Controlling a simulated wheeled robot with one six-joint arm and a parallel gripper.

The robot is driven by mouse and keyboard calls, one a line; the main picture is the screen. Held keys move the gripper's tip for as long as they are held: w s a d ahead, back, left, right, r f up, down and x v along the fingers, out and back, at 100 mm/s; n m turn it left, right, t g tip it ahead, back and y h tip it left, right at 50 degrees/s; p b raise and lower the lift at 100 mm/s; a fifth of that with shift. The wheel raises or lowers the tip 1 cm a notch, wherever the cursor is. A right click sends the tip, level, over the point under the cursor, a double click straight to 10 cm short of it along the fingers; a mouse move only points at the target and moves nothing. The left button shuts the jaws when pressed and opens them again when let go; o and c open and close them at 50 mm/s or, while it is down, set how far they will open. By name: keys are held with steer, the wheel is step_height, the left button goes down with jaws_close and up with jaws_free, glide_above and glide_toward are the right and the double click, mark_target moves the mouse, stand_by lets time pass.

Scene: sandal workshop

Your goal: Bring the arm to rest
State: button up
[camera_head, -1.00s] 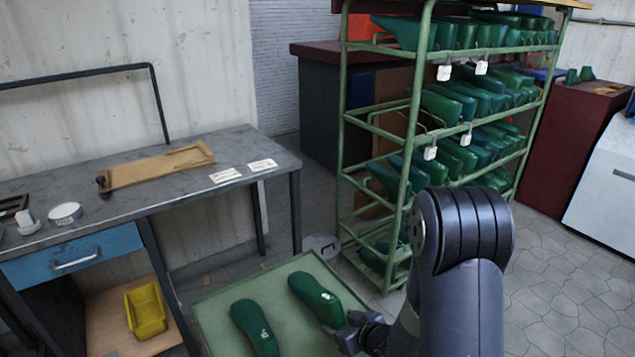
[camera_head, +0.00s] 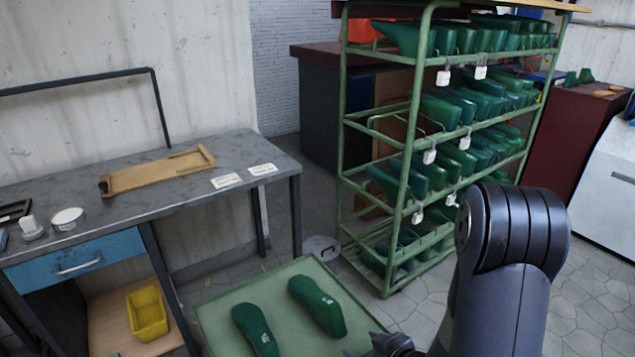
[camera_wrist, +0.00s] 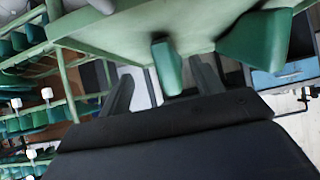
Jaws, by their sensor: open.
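My arm stands at the lower right of the head view, with my gripper (camera_head: 372,348) partly cut off by the bottom edge, just beyond the near right side of the green tray table (camera_head: 216,318). Two green shoe lasts lie on that table: a left one (camera_head: 254,330) and a right one (camera_head: 317,306). In the wrist view my gripper (camera_wrist: 160,85) has its two fingers spread apart, with nothing held between them. A green last (camera_wrist: 166,68) shows beyond the gap between the fingers, apart from them.
A green rack (camera_head: 409,150) full of green lasts with white tags stands behind my arm. A grey workbench (camera_head: 222,205) at left holds a wooden board (camera_head: 155,172) and labels. A yellow bin (camera_head: 147,314) sits below. Open floor (camera_head: 590,290) lies at right.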

steer(key=shift+s+d, duration=0.6)
steer(key=shift+s, duration=0.3)
steer(key=shift+s+d, duration=0.6)
steer(key=shift+s, duration=0.25)
steer(key=shift+r, duration=0.1)
